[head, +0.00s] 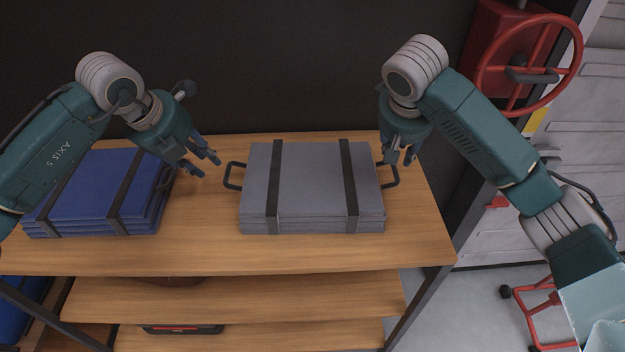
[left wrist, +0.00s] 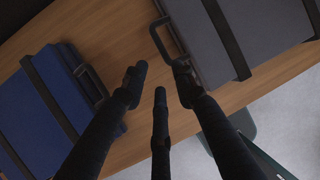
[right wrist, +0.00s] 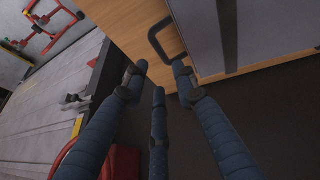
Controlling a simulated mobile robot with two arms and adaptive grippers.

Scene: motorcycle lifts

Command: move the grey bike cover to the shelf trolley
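The grey bike cover (head: 312,185) is a folded flat stack with two dark straps and a black handle at each end. It lies on the wooden shelf top (head: 300,256). My left gripper (head: 207,168) is open and empty, just left of the cover's left handle (left wrist: 166,38). My right gripper (head: 401,158) is open and empty by the right handle (head: 391,177), which shows just beyond the fingertips in the right wrist view (right wrist: 164,38). I cannot identify the shelf trolley for certain in these views.
A strapped blue stack (head: 95,195) lies left of the grey cover, close to my left arm. Lower shelves (head: 240,300) hold other items. A red handwheel (head: 530,65) is at upper right. A red wheeled frame (head: 545,310) stands on the floor at lower right.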

